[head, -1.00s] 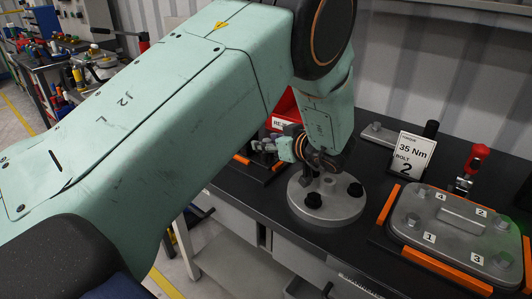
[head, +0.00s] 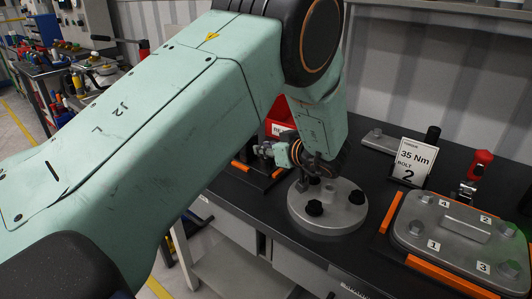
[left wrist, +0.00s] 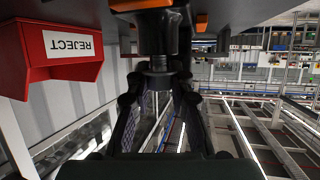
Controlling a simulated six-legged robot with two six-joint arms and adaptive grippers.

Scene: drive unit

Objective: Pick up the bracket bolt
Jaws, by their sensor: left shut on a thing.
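My left gripper (head: 313,164) is over the left back part of the round grey plate (head: 346,216). In the left wrist view its dark fingers (left wrist: 158,88) stand on both sides of a bolt (left wrist: 158,64) and are shut on it. The bolt shows a grey, stepped shank with a wider black part beside it. In the head view the bolt is hidden by the gripper, and I cannot tell whether it is clear of the plate. My right gripper is out of view.
A red REJECT bin (left wrist: 62,52) is beside the gripper, upside down in the wrist view. A sign (head: 411,162) reading 35 Nm, bolt 2, stands behind the plate. A grey cover (head: 431,229) with numbered bolts and orange edges lies right. A red-handled clamp (head: 480,165) stands behind it.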

